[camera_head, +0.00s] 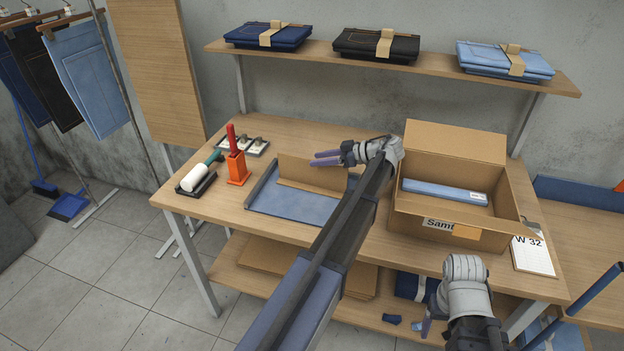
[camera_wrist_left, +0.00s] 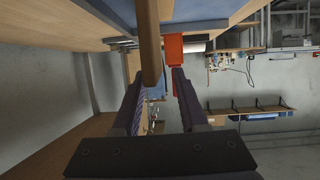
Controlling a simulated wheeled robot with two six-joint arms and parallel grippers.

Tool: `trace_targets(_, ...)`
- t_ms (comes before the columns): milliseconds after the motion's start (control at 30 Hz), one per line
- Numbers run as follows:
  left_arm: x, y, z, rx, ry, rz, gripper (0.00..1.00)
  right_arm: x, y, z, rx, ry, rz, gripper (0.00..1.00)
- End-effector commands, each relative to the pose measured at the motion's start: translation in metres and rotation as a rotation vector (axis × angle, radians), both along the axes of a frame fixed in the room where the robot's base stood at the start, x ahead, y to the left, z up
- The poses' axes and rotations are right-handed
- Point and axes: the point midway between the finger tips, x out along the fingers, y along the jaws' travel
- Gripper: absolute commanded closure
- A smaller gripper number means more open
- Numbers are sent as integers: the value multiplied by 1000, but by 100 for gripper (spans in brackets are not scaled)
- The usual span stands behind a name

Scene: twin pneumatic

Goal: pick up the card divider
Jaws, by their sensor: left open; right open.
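The card divider (camera_head: 308,172) is a flat brown card standing on edge at the back of a blue tray (camera_head: 290,204) on the table. My left gripper (camera_head: 318,158) is open at the divider's upper edge, its fingers pointing left. In the left wrist view, the divider (camera_wrist_left: 150,45) appears as a brown strip reaching between the two open fingers (camera_wrist_left: 157,82); I cannot tell whether either touches it. My left forearm hides the right part of the tray. My right gripper (camera_head: 428,322) is open, low at the table's front, and mostly hidden by its wrist.
An orange holder (camera_head: 237,168) with a red-handled tool stands left of the tray, near a green-and-white roller (camera_head: 197,175). An open carton (camera_head: 450,222) with a folded blue item stands to the right. A shelf (camera_head: 400,63) with folded jeans runs above.

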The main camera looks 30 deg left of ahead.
Motion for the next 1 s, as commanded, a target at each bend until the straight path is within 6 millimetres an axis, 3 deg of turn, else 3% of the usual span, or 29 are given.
trace_targets(200,-6,29,-12,1,1,2,57,0,0,-12,0,0,0,26)
trace_targets(433,-5,30,-10,1,1,1,57,0,0,-11,0,0,0,26)
trace_targets(800,-5,30,-11,1,1,1,99,0,0,-11,0,0,0,26)
trace_targets(1000,-5,30,-10,1,1,1,100,0,0,-11,0,0,0,26)
